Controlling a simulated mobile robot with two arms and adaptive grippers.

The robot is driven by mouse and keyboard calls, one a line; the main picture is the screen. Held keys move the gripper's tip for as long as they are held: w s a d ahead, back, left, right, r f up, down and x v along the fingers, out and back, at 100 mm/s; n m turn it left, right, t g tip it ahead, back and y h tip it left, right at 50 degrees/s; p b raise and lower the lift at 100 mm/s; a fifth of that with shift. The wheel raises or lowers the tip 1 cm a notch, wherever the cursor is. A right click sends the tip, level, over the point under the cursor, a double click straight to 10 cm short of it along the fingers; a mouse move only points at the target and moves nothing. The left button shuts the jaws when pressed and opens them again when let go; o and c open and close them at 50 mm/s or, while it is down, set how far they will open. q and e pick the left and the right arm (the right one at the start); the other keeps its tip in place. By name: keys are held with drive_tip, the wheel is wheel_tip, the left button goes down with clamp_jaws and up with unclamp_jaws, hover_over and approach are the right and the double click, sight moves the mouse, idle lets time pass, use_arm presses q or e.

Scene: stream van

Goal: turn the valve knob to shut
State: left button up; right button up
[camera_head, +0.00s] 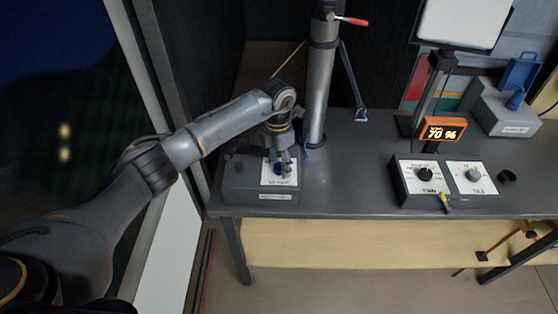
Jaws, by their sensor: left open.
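A grey control box (259,198) stands at the left end of the dark table. A white plate (270,180) is on its top, and a dark blue knob (279,169) shows on that plate, partly hidden by my left gripper. I take this to be the valve knob, but its label is too small to read. My left gripper (283,168) points down over the knob, open, with its fingers close around or beside it. I cannot tell whether they touch it. My right gripper is not in view.
A grey upright column (320,95) with a red-handled lever (351,20) stands just right of the gripper. The tabletop (350,180) between the boxes is clear.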

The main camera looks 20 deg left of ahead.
use_arm(q)
drive_tip(key=shift+c, duration=0.4)
drive_tip(key=c, duration=1.1)
drive_tip(key=shift+o, duration=0.2)
drive_tip(key=shift+n, duration=0.4)
drive_tip(key=n+b, duration=0.1)
drive_tip(key=n, duration=0.6)
drive_tip(key=shift+n, duration=0.3)
drive_tip(key=n, duration=0.4)
drive_tip(key=shift+n+b, duration=0.3)
drive_tip(key=shift+b, duration=0.05)
drive_tip(key=n, duration=0.4)
drive_tip(key=shift+n+t, duration=0.3)
drive_tip(key=shift+n, duration=0.1)
